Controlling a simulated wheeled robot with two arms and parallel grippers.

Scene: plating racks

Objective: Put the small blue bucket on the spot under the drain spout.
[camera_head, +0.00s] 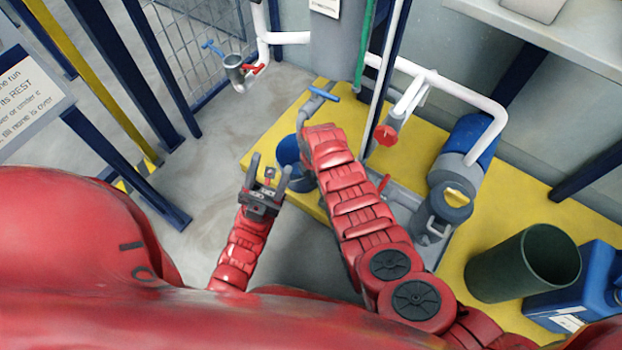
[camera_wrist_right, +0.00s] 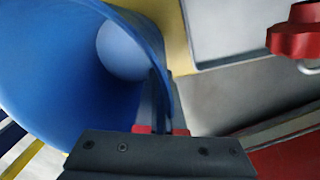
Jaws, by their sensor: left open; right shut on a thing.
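The small blue bucket (camera_head: 288,151) is partly hidden behind my right arm in the head view, over or on the yellow platform's near left edge. In the right wrist view the bucket (camera_wrist_right: 45,75) is tilted, with its open inside facing the camera. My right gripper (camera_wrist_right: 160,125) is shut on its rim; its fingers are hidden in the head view. A grey bent pipe with a blue lever (camera_head: 322,93) comes down just above the bucket and looks like the drain spout. The spot under it is hidden. My left gripper (camera_head: 270,175) is open and empty, left of the bucket.
The yellow platform (camera_head: 480,255) carries a blue-grey pump (camera_head: 462,160), a dark green bin (camera_head: 525,265) and a blue canister (camera_head: 590,290). A red valve knob (camera_head: 385,134) is right of my right arm. Grey floor (camera_head: 215,150) at left is clear.

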